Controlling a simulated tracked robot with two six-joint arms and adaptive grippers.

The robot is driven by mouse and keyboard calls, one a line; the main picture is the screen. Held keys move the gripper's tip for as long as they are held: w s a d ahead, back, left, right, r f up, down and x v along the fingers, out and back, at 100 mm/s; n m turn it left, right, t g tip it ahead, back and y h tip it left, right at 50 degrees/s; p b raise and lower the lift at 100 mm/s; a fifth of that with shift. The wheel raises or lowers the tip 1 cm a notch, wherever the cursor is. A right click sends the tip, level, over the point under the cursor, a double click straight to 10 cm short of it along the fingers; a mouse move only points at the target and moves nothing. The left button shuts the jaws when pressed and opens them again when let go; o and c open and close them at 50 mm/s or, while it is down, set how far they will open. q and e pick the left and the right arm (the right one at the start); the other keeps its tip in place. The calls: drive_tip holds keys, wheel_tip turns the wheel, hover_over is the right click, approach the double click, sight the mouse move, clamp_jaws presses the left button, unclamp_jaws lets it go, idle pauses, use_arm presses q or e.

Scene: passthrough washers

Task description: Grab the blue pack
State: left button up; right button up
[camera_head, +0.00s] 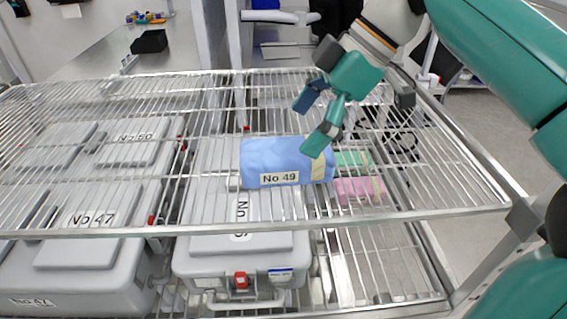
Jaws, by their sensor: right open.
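The blue pack (262,158) lies on the top wire shelf (420,205), near its middle. It has a white label reading "No 49" and a pale yellow strip at its right end. My right gripper (306,124) comes in from the upper right. It is open, with one finger at the right end of the pack, in front of the pale strip, and the other finger above and behind the pack. I cannot tell whether the near finger touches the pack. My left gripper is not in view.
Grey lidded boxes stand below the wire shelf, among them one labelled No 47 (75,275). A green pack (352,160) and a pink pack (358,190) show right of the blue pack, apparently below the wires. The top shelf's left side is clear.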

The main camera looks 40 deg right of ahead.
sight(286, 147)
drive_tip(key=shift+x, duration=2.6)
drive_tip(key=shift+w, duration=0.1)
drive_tip(key=c, duration=1.4)
drive_tip(key=shift+o, duration=0.2)
drive_tip(key=shift+r, duration=0.15)
